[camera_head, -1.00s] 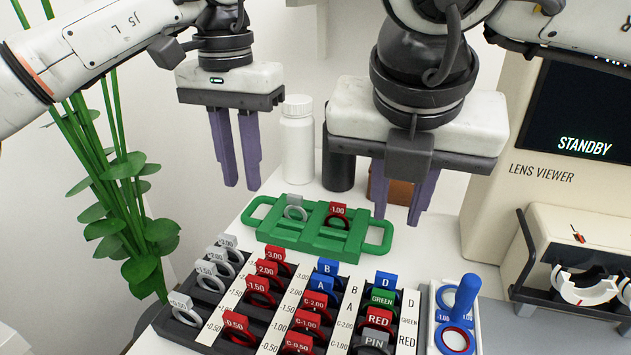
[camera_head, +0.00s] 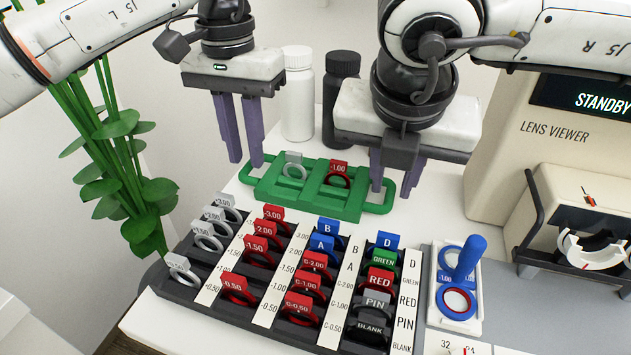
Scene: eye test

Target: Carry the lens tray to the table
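The green lens tray (camera_head: 318,207) lies on the white tabletop behind the lens rack, with a loop handle at each end. It holds a grey-tabbed ring lens (camera_head: 294,168) and a red lens marked -1.00 (camera_head: 337,172). My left gripper (camera_head: 246,165) is open, its purple fingertips at the tray's left handle. My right gripper (camera_head: 392,193) is open, its fingertips at the right handle, which shows between them. I cannot tell whether the fingers touch the handles.
The black lens rack (camera_head: 180,292) with several tabbed lenses stands in front of the tray. White (camera_head: 298,97) and black (camera_head: 340,92) bottles stand behind it. A blue lens holder (camera_head: 459,290) and the lens viewer (camera_head: 515,165) are at the right, a plant (camera_head: 115,165) at the left.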

